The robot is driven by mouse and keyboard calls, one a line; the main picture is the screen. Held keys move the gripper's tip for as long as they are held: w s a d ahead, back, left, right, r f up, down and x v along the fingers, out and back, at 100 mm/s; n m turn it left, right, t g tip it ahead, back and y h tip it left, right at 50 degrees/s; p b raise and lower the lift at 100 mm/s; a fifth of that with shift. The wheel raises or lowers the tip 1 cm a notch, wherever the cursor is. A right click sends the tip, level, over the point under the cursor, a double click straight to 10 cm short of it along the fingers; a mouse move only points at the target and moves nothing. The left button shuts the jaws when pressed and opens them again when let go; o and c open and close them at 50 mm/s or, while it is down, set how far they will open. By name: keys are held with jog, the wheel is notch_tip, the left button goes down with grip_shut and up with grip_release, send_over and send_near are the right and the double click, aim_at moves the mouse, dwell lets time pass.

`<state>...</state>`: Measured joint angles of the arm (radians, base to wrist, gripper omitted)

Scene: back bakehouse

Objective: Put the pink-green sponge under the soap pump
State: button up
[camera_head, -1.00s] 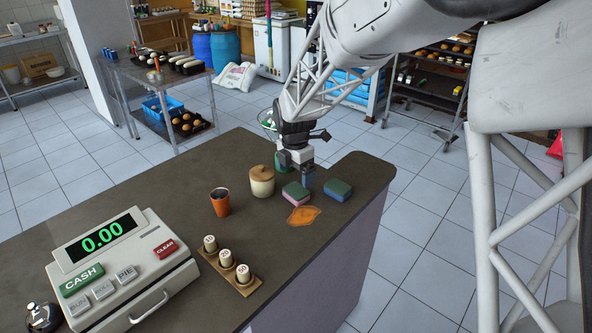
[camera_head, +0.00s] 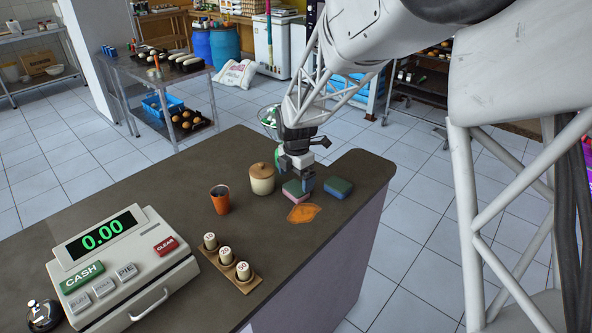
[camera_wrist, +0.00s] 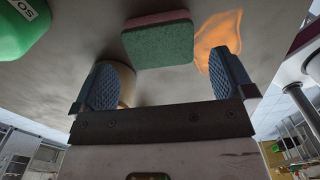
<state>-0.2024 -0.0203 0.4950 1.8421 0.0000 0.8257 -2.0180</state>
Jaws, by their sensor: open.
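The pink-green sponge (camera_head: 294,194) lies on the dark counter, green side up. In the wrist view the sponge (camera_wrist: 160,42) shows ahead of and between my fingertips, with its pink layer along one edge. My gripper (camera_head: 297,182) is open and empty, pointing down just above and behind the sponge; its blue fingers (camera_wrist: 165,75) stand apart. The soap pump is green; in the wrist view its labelled body (camera_wrist: 22,28) is at the top left. In the head view it is mostly hidden behind my gripper.
A blue-green sponge (camera_head: 338,187) lies to the right. An orange patch (camera_head: 303,213) lies in front. A lidded beige jar (camera_head: 262,180) and an orange cup (camera_head: 220,200) stand left. A cash register (camera_head: 125,265) and a wooden holder with labelled pegs (camera_head: 231,266) are nearer. The counter's right edge is close.

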aim_at(296, 187)
jog(key=shift+f, duration=2.4)
jog(key=c, duration=0.8)
